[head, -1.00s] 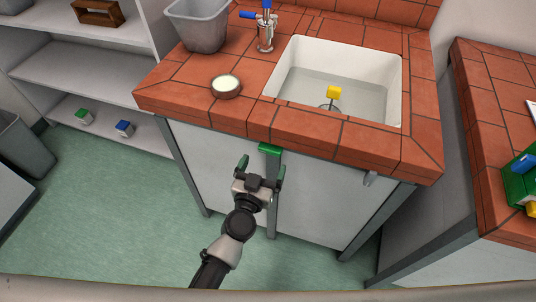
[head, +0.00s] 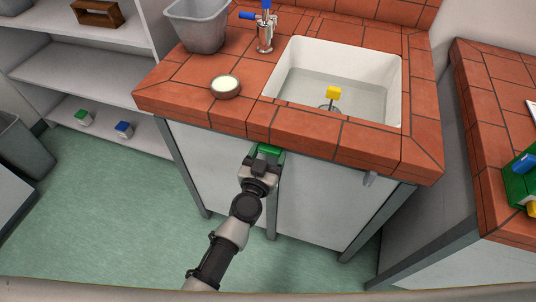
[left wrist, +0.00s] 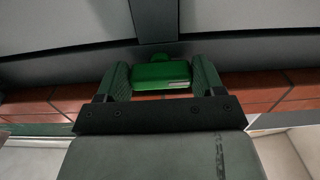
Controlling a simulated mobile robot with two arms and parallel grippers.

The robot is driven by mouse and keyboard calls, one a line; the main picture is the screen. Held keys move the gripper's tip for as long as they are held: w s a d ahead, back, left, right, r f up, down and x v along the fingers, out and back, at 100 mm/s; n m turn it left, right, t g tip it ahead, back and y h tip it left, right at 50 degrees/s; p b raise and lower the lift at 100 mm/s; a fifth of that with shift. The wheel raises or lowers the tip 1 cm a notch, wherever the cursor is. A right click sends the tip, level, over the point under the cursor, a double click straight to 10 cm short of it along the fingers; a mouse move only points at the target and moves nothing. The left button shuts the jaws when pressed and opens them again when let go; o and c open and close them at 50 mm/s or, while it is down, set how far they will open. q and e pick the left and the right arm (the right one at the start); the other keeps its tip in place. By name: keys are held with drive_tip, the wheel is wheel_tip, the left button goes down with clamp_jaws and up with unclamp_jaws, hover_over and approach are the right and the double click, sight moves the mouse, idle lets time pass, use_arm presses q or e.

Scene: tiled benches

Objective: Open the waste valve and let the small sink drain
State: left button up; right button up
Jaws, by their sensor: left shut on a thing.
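The small white sink (head: 335,60) is set in the red tiled bench and holds greyish water. The fingertips are partly hidden in the head view. My right gripper is not in view.
A tap with blue levers (head: 265,32), a grey bin (head: 198,27) and a round dish (head: 226,86) stand on the bench.

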use_arm(q)
drive_tip(key=shift+n, duration=1.4)
drive_tip(key=o, duration=0.9)
drive_tip(key=shift+o, duration=0.2)
drive_tip(key=shift+s, duration=0.1)
drive_tip(key=v, duration=1)
drive_tip(key=shift+s+p, duration=0.3)
drive_tip(key=shift+s, duration=0.05)
drive_tip(key=shift+r, duration=0.1)
